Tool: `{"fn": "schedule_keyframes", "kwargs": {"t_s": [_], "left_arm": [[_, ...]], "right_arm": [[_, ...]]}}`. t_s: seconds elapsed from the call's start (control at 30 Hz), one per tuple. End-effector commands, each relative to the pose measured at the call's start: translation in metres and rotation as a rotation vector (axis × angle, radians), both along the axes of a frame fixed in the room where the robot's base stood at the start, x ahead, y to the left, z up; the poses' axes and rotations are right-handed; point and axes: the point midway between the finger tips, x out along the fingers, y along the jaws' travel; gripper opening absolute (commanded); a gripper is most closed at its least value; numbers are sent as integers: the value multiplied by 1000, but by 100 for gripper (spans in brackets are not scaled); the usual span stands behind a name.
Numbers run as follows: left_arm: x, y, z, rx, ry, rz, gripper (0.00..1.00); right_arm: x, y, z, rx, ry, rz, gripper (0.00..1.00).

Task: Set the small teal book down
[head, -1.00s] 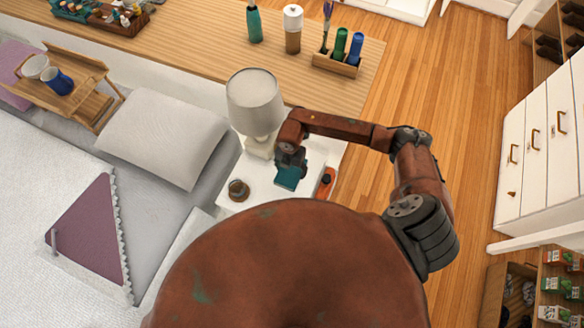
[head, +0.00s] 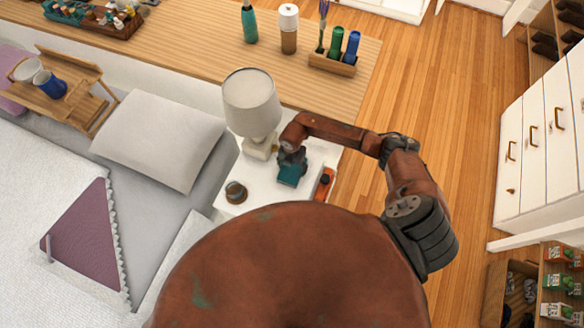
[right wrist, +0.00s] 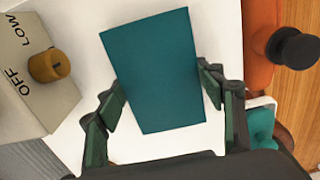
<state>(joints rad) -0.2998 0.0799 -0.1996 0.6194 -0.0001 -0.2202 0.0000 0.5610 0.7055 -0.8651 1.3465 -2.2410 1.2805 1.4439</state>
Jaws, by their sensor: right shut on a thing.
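The small teal book (head: 289,176) is over the white nightstand (head: 254,186), between the lamp and an orange item. My right gripper (head: 291,160) is above it, pointing down. In the right wrist view the book (right wrist: 155,70) stands between the two fingers of my right gripper (right wrist: 163,100), which are shut on its sides. I cannot tell whether the book touches the nightstand top. My left gripper is not in view.
A lamp (head: 252,104) stands at the nightstand's back, a small round brown object (head: 236,192) at its front left. An orange item with a black knob (head: 325,182) is close on the right. The bed with a pillow (head: 160,138) lies left.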

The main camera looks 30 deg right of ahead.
Motion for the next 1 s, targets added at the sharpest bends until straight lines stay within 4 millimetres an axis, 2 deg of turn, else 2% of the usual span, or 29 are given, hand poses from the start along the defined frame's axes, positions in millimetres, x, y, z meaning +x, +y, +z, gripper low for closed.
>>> {"fn": "schedule_keyframes", "kwargs": {"t_s": [0.13, 0.17, 0.4, 0.77, 0.87, 1.0], "left_arm": [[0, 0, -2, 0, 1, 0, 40], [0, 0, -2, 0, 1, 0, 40], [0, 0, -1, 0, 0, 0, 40], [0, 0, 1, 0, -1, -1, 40], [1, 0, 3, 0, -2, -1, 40], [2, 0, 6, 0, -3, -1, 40]], "right_arm": [[0, 0, -3, 0, 0, 0, 33], [0, 0, -4, -1, 1, 0, 63], [0, 0, -3, -1, 1, 0, 80], [0, 0, 2, -1, -1, -1, 80], [1, -1, 14, -2, -3, 0, 80], [1, -1, 41, -1, -3, 0, 80]]}}
